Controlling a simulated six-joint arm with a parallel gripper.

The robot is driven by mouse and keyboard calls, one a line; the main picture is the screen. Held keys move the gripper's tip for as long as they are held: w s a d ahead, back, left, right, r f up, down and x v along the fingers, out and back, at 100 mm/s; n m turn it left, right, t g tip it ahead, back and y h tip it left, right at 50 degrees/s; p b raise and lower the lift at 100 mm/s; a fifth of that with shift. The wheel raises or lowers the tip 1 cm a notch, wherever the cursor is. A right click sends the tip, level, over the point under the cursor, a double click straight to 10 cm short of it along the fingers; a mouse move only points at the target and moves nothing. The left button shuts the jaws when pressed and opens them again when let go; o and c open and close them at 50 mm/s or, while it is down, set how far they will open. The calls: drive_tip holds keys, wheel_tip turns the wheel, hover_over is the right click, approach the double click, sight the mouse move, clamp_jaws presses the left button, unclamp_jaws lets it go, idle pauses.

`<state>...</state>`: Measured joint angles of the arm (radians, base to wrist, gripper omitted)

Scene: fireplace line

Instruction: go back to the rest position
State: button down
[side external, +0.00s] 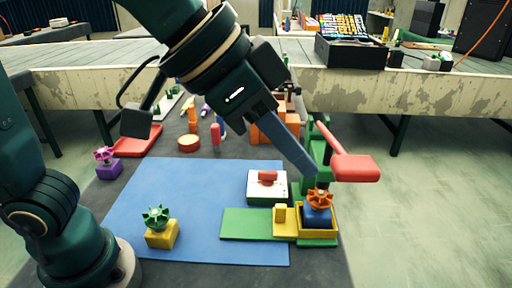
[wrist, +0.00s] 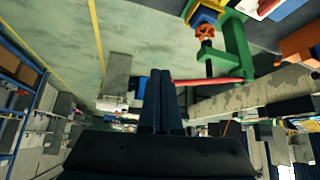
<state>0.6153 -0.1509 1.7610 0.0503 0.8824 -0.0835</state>
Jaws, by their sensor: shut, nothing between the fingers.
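My gripper (side external: 312,172) is shut and empty, its fingers pressed together and slanting down to the right. Its tip appears close to a green stand (side external: 322,150) with a red lever (side external: 354,166); I cannot tell whether they touch. In the wrist view the shut fingers (wrist: 160,98) point up the picture, with the red lever (wrist: 215,80) and green stand (wrist: 237,48) beyond them. An orange star wheel (side external: 320,199) sits on a blue block (side external: 317,216) in a yellow holder (side external: 332,231), below the lever. The orange wheel also shows in the wrist view (wrist: 205,31).
A white box with a red button (side external: 267,186) stands on the blue mat (side external: 200,200). A yellow block with a green wheel (side external: 160,232) is near my base. A purple block (side external: 109,170), red tray (side external: 138,142) and orange blocks (side external: 268,130) lie farther back.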

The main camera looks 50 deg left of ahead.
drive_tip(key=shift+v, duration=1)
drive_tip(key=a+f+n+t+y, duration=0.1)
drive_tip(key=a+f+n+y, duration=0.2)
drive_tip(key=a, duration=0.8)
drive_tip(key=s+a+f+n+g+y, duration=0.1)
drive_tip(key=s+a+f+n, duration=0.2)
drive_tip(key=s+a+f, duration=0.2)
wheel_tip(320, 180, down, 2)
drive_tip(key=shift+s+f+g, duration=0.25)
drive_tip(key=shift+s+g, duration=0.05)
drive_tip(key=shift+s, duration=0.65)
